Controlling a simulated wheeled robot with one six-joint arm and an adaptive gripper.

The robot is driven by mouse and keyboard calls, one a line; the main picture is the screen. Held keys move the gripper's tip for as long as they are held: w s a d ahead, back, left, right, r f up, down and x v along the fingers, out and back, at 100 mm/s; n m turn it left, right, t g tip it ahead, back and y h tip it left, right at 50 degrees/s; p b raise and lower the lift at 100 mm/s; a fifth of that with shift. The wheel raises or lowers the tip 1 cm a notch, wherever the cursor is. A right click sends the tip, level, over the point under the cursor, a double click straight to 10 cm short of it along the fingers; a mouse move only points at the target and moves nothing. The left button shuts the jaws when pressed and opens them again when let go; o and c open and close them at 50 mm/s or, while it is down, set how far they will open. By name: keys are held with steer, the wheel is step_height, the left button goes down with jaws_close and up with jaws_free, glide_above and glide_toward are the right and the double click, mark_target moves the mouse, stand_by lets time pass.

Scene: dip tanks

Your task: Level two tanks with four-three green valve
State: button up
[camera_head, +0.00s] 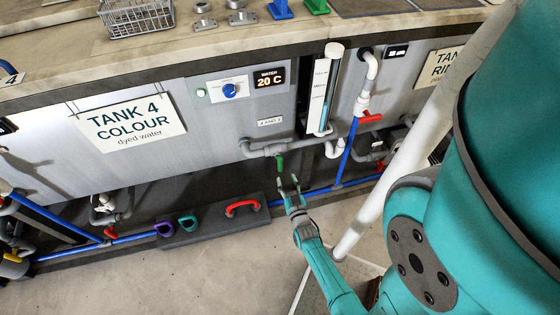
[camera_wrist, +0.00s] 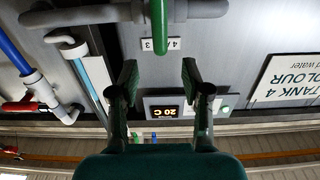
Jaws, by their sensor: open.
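The green valve handle (camera_head: 280,162) hangs below the grey cross pipe (camera_head: 262,148) at the right end of tank 4. A small label (camera_head: 269,122) naming 4 and 3 sits above that pipe. The Tank 4 Colour sign (camera_head: 128,120) hangs on the tank front. My gripper (camera_head: 288,182) is open and empty, just below the green handle. In the upside-down wrist view the green handle (camera_wrist: 159,25) is at the top middle, beyond and roughly between my open fingers (camera_wrist: 160,76), apart from them. A sight tube (camera_head: 323,92) with blue liquid stands beside the pipe.
A red valve handle (camera_head: 370,118) is on the white and blue piping to the right. A dark block (camera_head: 215,220) with a red handle, near purple and teal handles, lies on the floor at left. A blue pipe (camera_head: 320,192) runs low along the tanks. The front floor is clear.

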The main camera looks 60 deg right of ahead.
mark_target(281, 163)
steer(key=x, duration=1)
steer(key=shift+w, duration=0.1)
steer(key=shift+c, duration=0.3)
jaws_close()
